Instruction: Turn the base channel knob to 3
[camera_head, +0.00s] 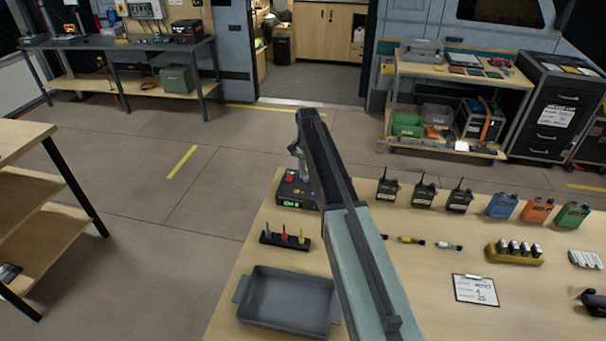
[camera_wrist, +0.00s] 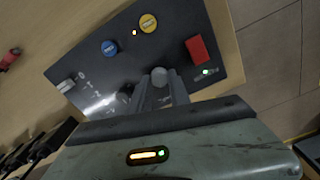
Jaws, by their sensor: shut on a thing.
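The base unit (camera_head: 291,196) is a dark box at the far left corner of the table, with a small green display on its front whose reading is too small to be sure of. In the wrist view its dark top panel (camera_wrist: 105,88) fills the middle. My gripper (camera_head: 302,176) reaches down onto this panel. In the wrist view my gripper (camera_wrist: 161,88) is shut on a grey round knob (camera_wrist: 159,74). The fingers hide most of that knob, so its pointer cannot be seen. White marks are on the panel to its left.
A grey tray (camera_head: 287,301), a rack of small tools (camera_head: 285,240) and several black radios (camera_head: 423,193) stand on the table.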

